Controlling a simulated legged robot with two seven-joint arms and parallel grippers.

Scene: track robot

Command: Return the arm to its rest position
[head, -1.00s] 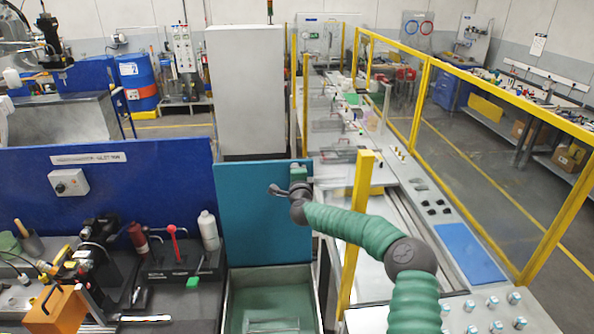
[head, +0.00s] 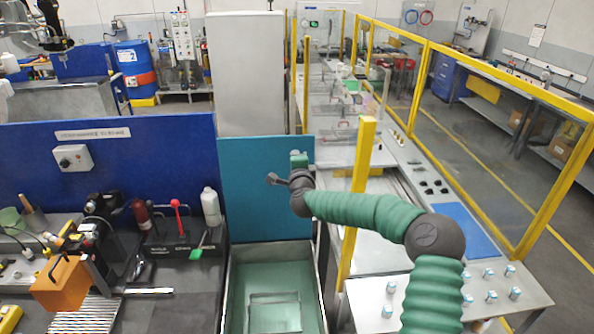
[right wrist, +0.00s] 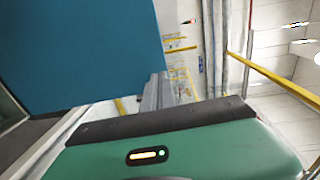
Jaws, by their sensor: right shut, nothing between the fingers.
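My right arm (head: 363,210), green with dark joints, comes up from the bottom right and reaches left. Its right gripper (head: 275,179) is small and dark, shut and empty, in front of the teal panel (head: 262,200). It is above the back of the open metal basin (head: 236,290). In the right wrist view a green housing with a dark edge fills the bottom, and the teal panel (right wrist: 80,50) fills the upper left. My left gripper is not in view.
A yellow post (head: 357,200) stands close behind my forearm. Left is a dark bench with a red-handled tool (head: 177,215), a white bottle (head: 210,207) and an orange block (head: 62,285). A blue panel (head: 110,165) backs the bench. A metal track runs back on the right.

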